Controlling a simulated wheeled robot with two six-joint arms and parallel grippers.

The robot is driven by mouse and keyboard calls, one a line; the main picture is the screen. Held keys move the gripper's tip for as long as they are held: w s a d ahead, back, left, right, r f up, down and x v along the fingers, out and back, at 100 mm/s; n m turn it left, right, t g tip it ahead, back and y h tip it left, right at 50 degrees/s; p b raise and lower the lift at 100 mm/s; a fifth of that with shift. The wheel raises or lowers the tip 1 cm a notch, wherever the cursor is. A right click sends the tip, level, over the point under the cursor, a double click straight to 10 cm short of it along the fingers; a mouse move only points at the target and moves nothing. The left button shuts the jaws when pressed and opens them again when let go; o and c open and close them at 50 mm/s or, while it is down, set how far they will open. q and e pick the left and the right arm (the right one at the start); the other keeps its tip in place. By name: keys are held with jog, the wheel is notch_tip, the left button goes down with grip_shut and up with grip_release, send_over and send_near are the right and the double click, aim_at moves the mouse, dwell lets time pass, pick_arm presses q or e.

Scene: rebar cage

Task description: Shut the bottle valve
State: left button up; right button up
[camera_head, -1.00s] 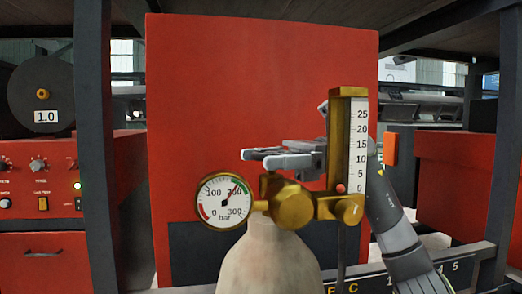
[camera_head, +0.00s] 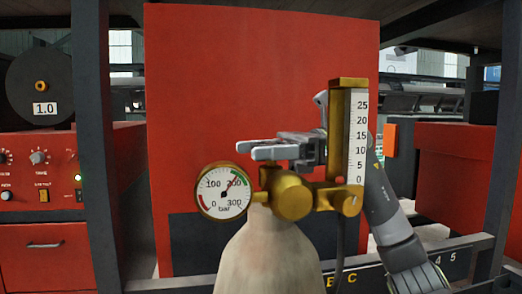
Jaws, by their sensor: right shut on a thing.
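The bottle (camera_head: 267,258) is pale and upright, with a brass valve body (camera_head: 289,197) on its neck. A short brass valve stem (camera_head: 268,178) rises on the left of the body. My right gripper (camera_head: 252,147) comes in from the right behind the flow tube, its grey fingers pointing left just over the stem. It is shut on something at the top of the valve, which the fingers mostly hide. A round pressure gauge (camera_head: 222,191) sits left of the valve, its needle a little above 200 bar. My left gripper is not in view.
A red panel (camera_head: 225,75) fills the background. Dark posts (camera_head: 92,140) frame the left side. Space left of the fingers is clear.

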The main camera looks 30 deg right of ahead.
aim_at(260, 143)
jog(key=shift+w+f+m+t+b, duration=0.1)
jog(key=shift+m+t+b, duration=0.5)
jog(key=shift+t, duration=0.5)
jog(key=shift+w+m+t+h, duration=0.1)
jog(key=shift+m+t+h, duration=0.3)
jog(key=shift+m+t, duration=0.4)
jog(key=shift+w+d+m+t+h+b, duration=0.15)
jog(key=shift+m+t+h, duration=0.55)
jog(key=shift+t, duration=0.55)
jog(key=shift+w+d+m+t+h+b, duration=0.15)
jog(key=shift+m+t+h, duration=0.25)
jog(key=shift+m+t, duration=0.7)
jog(key=shift+a+t, duration=0.1)
jog(key=shift+t, duration=0.25)
jog(key=o, duration=1)
jog(key=shift+c, duration=0.2)
jog(key=shift+r, duration=0.25)
notch_tip(260, 143, up, 10)
jog(key=shift+f, duration=0.1)
